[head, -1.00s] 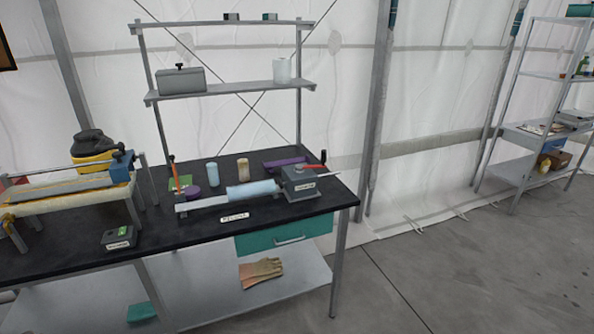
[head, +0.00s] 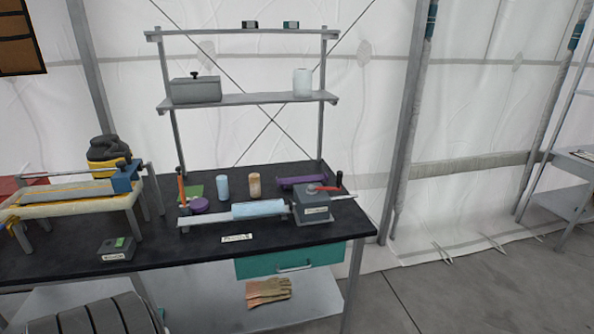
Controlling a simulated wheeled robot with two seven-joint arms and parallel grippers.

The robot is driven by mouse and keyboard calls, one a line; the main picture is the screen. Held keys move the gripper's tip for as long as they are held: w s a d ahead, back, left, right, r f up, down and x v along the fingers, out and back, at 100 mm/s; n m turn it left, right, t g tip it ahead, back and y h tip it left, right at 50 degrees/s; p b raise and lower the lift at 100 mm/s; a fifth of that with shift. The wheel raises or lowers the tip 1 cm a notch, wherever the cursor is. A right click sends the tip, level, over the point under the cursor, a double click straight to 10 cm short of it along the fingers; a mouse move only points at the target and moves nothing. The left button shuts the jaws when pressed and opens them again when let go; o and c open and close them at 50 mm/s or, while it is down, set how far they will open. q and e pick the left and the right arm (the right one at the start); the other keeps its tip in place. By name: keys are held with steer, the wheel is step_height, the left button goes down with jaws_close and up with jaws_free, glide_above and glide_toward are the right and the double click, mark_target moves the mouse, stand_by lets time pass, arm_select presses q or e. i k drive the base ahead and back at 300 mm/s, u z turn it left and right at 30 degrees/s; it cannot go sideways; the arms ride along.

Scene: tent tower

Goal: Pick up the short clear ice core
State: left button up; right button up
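A short pale-blue cylinder (head: 222,187), which looks like the short clear ice core, stands upright on the black bench (head: 205,243). Just right of it stands a similar short cylinder of cloudy brown colour (head: 254,186). A longer pale-blue cylinder (head: 258,208) lies flat in a grey holder in front of them. Neither of my grippers is in view.
A grey box with a red lever (head: 314,203) sits right of the lying cylinder. A purple disc (head: 199,205), green pad (head: 190,191) and purple block (head: 302,181) are near. A scale (head: 116,248) and a yellow-framed device (head: 75,200) stand left. Shelves (head: 250,99) rise behind.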

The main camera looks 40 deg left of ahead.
mark_target(224, 192)
steer(key=i, duration=4.5)
steer(key=u, duration=3.5)
